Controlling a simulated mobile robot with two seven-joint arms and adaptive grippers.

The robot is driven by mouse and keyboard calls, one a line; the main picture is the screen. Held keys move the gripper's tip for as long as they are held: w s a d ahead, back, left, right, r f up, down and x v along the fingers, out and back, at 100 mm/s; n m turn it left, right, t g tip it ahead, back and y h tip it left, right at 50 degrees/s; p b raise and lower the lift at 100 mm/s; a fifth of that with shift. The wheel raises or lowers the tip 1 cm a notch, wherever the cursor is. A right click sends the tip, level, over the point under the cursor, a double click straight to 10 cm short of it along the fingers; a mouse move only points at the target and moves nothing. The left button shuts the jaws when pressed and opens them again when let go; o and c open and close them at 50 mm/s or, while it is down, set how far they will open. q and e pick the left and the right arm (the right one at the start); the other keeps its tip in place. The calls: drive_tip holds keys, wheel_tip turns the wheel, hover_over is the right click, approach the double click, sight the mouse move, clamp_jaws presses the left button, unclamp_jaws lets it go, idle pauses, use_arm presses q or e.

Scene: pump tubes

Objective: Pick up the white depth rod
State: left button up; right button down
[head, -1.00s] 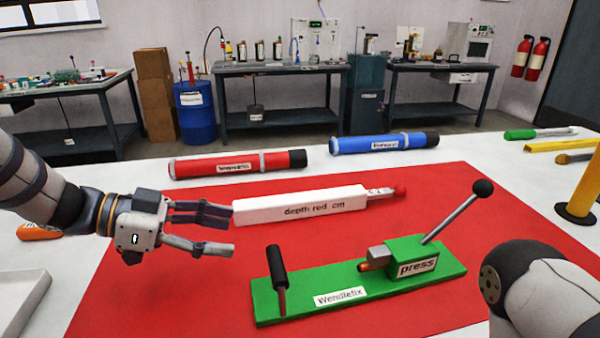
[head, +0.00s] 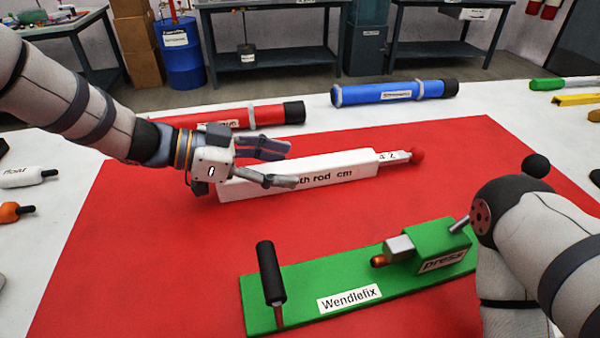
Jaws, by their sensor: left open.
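The white depth rod (head: 335,170) lies on the red mat (head: 130,235), a long white block with black lettering and a red-tipped thin end at the right. My left gripper (head: 293,166) is open at the rod's left part. One finger passes in front of the rod's near face and covers some lettering, and the other is at its far side. I cannot tell whether the fingers touch it. My right arm comes in at the right; its gripper is not visible.
A green press (head: 350,278) labelled Wendlefix, with a black-handled post, stands in front of the rod. A red tube (head: 270,116) and a blue tube (head: 395,92) lie behind. A float (head: 28,176) and an orange-handled tool (head: 12,212) lie at the left.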

use_arm(q)
drive_tip(key=shift+w+d+f, duration=0.1)
drive_tip(key=shift+d, duration=0.2)
clamp_jaws()
